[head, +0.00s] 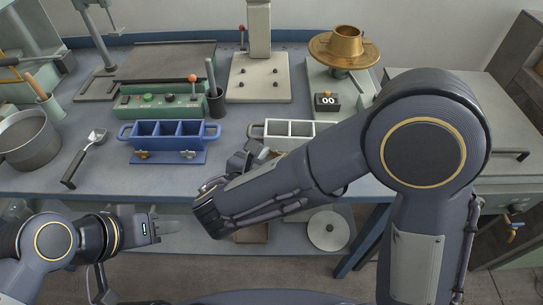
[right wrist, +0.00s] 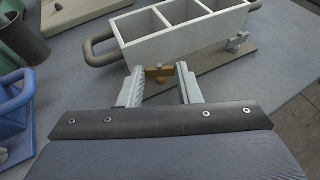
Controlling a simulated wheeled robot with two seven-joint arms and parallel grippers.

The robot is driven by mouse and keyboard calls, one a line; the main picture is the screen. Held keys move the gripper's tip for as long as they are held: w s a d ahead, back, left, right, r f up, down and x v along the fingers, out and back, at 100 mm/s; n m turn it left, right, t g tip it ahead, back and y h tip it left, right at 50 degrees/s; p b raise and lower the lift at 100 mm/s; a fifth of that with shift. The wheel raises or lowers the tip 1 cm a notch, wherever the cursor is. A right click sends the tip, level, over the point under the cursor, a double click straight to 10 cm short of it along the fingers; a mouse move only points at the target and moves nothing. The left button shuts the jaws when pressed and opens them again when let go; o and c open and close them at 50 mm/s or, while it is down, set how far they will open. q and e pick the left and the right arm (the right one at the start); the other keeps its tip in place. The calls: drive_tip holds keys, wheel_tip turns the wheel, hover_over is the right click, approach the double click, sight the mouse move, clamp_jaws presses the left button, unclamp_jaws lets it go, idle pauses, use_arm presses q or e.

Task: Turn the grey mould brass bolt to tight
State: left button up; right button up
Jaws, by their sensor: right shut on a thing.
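The grey mould (right wrist: 190,40) is a three-compartment box with loop handles on a flat base plate (right wrist: 205,68). In the head view the mould (head: 271,138) stands on the bench, its front partly hidden by my right arm. The brass bolt (right wrist: 158,73) is at the front of the mould; its turn position is unclear. My right gripper (right wrist: 160,80) has its two fingers on either side of the bolt and is shut on it. In the head view the right gripper (head: 252,156) is at the mould's front left. My left gripper (head: 168,227) is empty, in front of the bench edge.
A blue mould (head: 170,142) with its own base and bolts stands to the left.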

drive_tip(key=shift+a+m+h+p, duration=0.15)
drive_tip(key=shift+m+h+p, duration=0.15)
drive_tip(key=shift+m+h, duration=0.1)
drive_tip(key=shift+c, duration=0.4)
drive_tip(key=shift+w+m+g+h, duration=0.1)
drive_tip(key=shift+m+g+h, duration=0.2)
drive_tip(key=shift+m+g, duration=0.15)
drive_tip(key=o, duration=1)
drive_tip(key=shift+n, duration=0.25)
